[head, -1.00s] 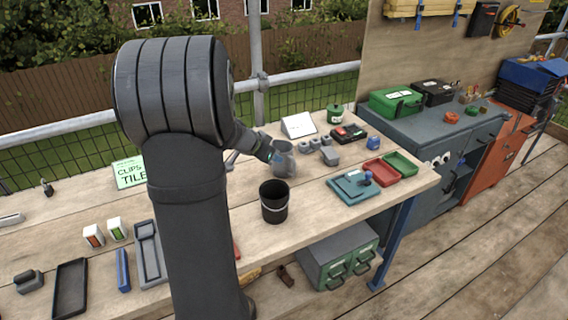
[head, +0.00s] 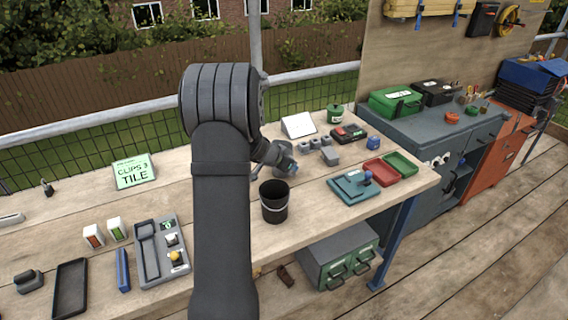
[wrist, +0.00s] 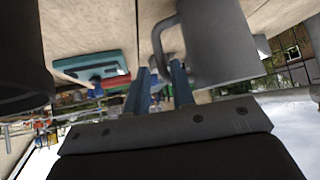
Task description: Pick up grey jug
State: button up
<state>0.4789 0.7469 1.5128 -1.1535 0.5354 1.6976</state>
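The grey jug (wrist: 222,45) fills the upper right of the wrist view, with its handle (wrist: 158,42) on its left side. In the head view the jug (head: 282,171) stands on the bench and is mostly hidden behind my gripper (head: 288,167). In the wrist view my gripper (wrist: 162,88) has its two blue-grey fingers apart. The lower end of the handle shows between the fingertips, with a gap that suggests it is not clamped. Whether either finger touches the handle cannot be told.
A black bucket (head: 273,203) stands close in front of the jug and shows in the wrist view (wrist: 22,60). A sign (head: 134,172) stands at left.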

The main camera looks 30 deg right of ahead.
aim_at(294, 173)
jog(key=shift+a+f+x, duration=0.15)
jog(key=shift+x, duration=1.1)
jog(key=shift+a+f+x, duration=0.1)
jog(key=shift+a+x, duration=0.05)
jog(key=shift+x, duration=1.15)
grip_shut()
